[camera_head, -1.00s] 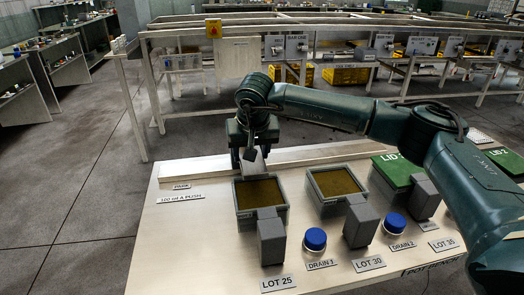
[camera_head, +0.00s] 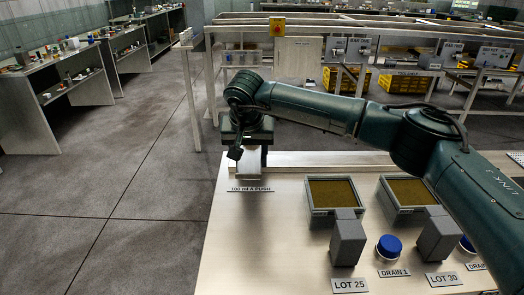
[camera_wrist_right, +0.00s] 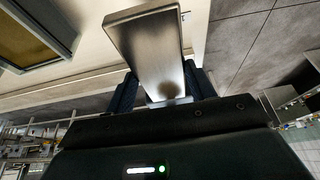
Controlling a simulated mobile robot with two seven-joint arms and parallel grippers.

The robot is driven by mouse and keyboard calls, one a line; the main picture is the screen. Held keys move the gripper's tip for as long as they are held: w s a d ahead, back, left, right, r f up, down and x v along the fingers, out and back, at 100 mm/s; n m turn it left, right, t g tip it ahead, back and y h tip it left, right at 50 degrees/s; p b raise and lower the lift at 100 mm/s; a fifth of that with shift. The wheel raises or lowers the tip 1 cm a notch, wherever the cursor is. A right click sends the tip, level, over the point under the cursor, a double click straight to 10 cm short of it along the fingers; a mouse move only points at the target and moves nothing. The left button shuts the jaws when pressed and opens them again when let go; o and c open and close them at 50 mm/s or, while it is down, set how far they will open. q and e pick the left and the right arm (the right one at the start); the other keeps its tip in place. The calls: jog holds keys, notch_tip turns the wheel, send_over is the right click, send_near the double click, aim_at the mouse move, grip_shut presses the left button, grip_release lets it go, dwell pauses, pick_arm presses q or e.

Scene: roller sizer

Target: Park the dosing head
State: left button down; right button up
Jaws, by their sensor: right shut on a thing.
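My right gripper (camera_head: 250,152) points down at the left end of the bench, left of the LOT 25 tank (camera_head: 311,217). It is shut on a pale metal block, the dosing head (camera_head: 250,167), just behind the "100 ml A PUSH" label (camera_head: 250,189). In the right wrist view the dosing head (camera_wrist_right: 148,45) is a brushed metal block between the two dark fingers (camera_wrist_right: 160,90). Whether it touches the bench I cannot tell. The PARK label is not visible now. My left gripper is not in view.
The LOT 25 and LOT 30 tanks (camera_head: 384,208) hold brownish contents, with grey blocks in front. A blue DRAIN 1 cap (camera_head: 389,247) stands between those blocks. The bench top (camera_head: 262,245) is bare at front left. A bench rail (camera_head: 330,160) runs behind.

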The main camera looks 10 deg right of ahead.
jog(key=shift+a+r, duration=0.1)
jog(key=shift+a, duration=0.15)
jog(key=o, duration=1.4)
jog(key=shift+a, duration=0.1)
jog(key=shift+s+r, duration=0.15)
jog(key=shift+r, duration=0.3)
jog(key=v, duration=1.2)
jog(key=shift+s, duration=0.15)
